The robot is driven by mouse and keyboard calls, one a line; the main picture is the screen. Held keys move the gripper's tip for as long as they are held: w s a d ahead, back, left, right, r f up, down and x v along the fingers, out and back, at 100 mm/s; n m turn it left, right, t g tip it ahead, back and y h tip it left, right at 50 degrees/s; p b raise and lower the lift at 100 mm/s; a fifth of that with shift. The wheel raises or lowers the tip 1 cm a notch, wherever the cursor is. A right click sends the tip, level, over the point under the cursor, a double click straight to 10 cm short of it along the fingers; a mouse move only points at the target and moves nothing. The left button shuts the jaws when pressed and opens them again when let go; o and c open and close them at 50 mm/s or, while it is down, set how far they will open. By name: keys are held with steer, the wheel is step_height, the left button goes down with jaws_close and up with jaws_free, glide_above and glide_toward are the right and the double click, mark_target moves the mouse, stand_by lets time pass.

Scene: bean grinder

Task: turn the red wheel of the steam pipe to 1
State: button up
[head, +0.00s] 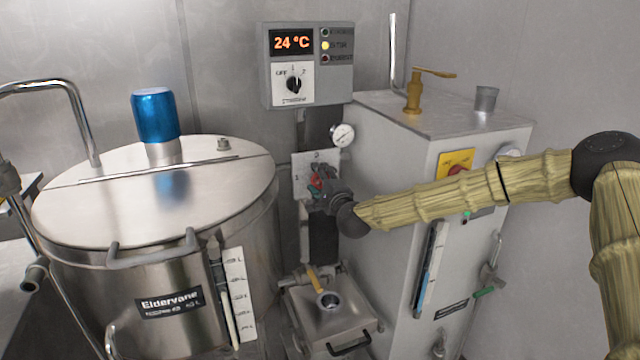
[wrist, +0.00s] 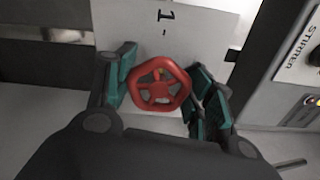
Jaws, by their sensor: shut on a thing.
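The red wheel (wrist: 160,84) sits between the two fingers of my gripper (wrist: 160,90) in the wrist view, with teal pads on both sides of its rim. My gripper is shut on it. A white plate (wrist: 205,22) behind the wheel carries the mark "1" with a short tick, above the wheel in this view. In the head view the plate (head: 300,166) is on the wall side between the kettle and the grey cabinet, and the red wheel (head: 316,184) is mostly covered by my gripper (head: 322,190). I cannot tell the wheel's exact setting.
A steel kettle (head: 80,215) with a blue motor stands left. A grey cabinet (head: 400,165) stands close at right, under my arm. A control box (head: 263,90) reading 24 °C hangs above, and a gauge (head: 343,135) is just above the wheel. A steel unit (head: 335,318) with a yellow handle lies below.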

steer(key=n+b, duration=0.1)
steer(key=n, duration=0.4)
steer(key=shift+f+n, duration=0.15)
steer(key=shift+n, duration=0.25)
steer(key=shift+c, duration=0.2)
steer(key=n, duration=0.4)
steer(key=shift+f+n+b, duration=0.15)
steer(key=shift+n+b, duration=0.2)
steer(key=shift+n, duration=0.05)
steer(key=o, duration=1.1)
steer(key=shift+c, duration=0.2)
steer(key=v, duration=1.2)
